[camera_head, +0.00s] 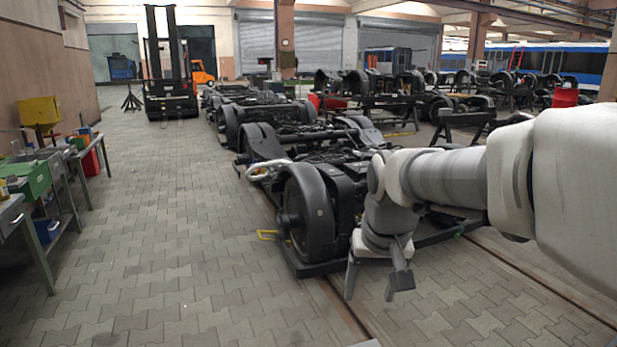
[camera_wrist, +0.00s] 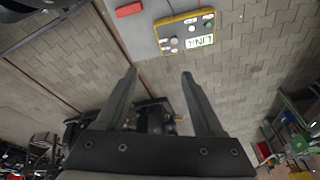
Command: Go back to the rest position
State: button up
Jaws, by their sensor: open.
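My gripper (camera_head: 374,282) hangs at the end of my arm in the head view, pointing down in front of the nearest bogie (camera_head: 310,212). Its two fingers are spread apart. In the wrist view my gripper (camera_wrist: 159,75) is open, with nothing between its fingertips. Paved floor and part of a dark bogie (camera_wrist: 155,118) show behind the fingers. I cannot tell from these views whether the gripper touches the bogie; it looks apart from it.
More bogies (camera_head: 262,122) stand in a row behind. A forklift (camera_head: 170,85) stands at the back left, workbenches (camera_head: 40,170) along the left. The paved aisle (camera_head: 165,215) is clear. In the wrist view, a yellow-edged control panel (camera_wrist: 188,36) and a red block (camera_wrist: 129,10) show at the top.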

jog(key=s+d+r+t+p, duration=0.1)
jog(key=s+d+r+p, duration=0.1)
jog(key=s, duration=0.6)
jog(key=s+d+r+t+p, duration=0.1)
jog(key=s+r+p, duration=0.2)
jog(key=s, duration=0.5)
jog(key=shift+d+r+t, duration=0.3)
jog(key=shift+d+r, duration=0.1)
jog(key=shift+a, duration=0.1)
dwell(0.5)
